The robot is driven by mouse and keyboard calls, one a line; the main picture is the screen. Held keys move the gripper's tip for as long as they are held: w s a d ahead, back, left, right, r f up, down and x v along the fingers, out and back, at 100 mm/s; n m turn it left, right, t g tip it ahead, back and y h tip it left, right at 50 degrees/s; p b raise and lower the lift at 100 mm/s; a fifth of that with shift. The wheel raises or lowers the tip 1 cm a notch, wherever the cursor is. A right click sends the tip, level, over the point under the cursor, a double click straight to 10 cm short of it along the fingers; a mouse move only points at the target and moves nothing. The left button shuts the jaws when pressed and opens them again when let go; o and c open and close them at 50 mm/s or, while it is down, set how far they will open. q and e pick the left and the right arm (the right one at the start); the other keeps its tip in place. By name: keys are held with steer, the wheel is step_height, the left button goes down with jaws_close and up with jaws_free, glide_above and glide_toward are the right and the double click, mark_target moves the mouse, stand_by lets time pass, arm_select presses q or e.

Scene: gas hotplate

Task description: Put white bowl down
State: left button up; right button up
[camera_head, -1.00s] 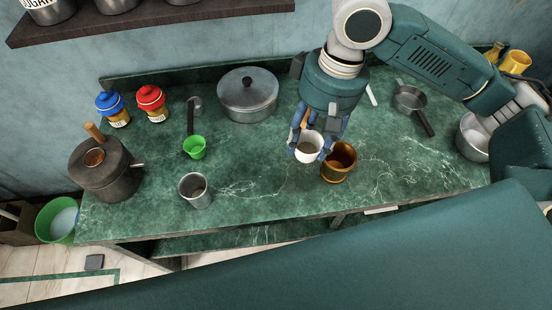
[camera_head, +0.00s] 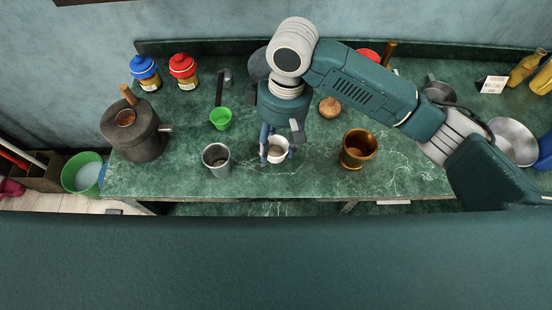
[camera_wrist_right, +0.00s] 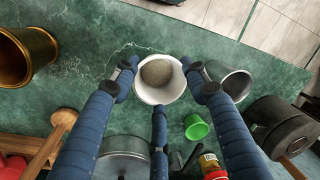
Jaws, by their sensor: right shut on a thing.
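The white bowl (camera_head: 277,143) is in the fingers of my right gripper (camera_head: 276,148), over the green marble counter between a metal cup and a brass pot. In the right wrist view the bowl (camera_wrist_right: 159,80) is upright with its opening toward the camera, and something greyish-beige shows inside. The blue fingers of my right gripper (camera_wrist_right: 161,88) are closed around its rim. I cannot tell whether the bowl's base touches the counter (camera_head: 300,184). My left gripper is not in view.
A metal cup (camera_head: 216,160) stands left of the bowl, and a brass pot (camera_head: 358,149) stands to its right. A green cup (camera_head: 221,119) is behind the metal cup. A dark grinder (camera_head: 133,130) stands farther left. Counter in front of the bowl is bare.

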mark_target(279, 143)
step_height(279, 143, down, 5)
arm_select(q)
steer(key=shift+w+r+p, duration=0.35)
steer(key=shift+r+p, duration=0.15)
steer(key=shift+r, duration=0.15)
arm_select(e)
steer(key=shift+f, duration=2.05)
steer(key=shift+f, duration=0.1)
steer(key=o, duration=1)
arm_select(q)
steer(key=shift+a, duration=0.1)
arm_select(e)
steer(key=r, duration=0.3)
steer(key=r+b, duration=0.1)
steer(key=r, duration=0.3)
steer(key=w+d+r+b, duration=0.1)
steer(key=r, duration=0.2)
steer(key=shift+r, duration=0.35)
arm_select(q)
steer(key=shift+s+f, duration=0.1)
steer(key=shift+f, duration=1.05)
arm_select(e)
steer(key=shift+w+d+r, duration=0.1)
steer(key=shift+r, duration=0.65)
steer(key=shift+f, duration=0.1)
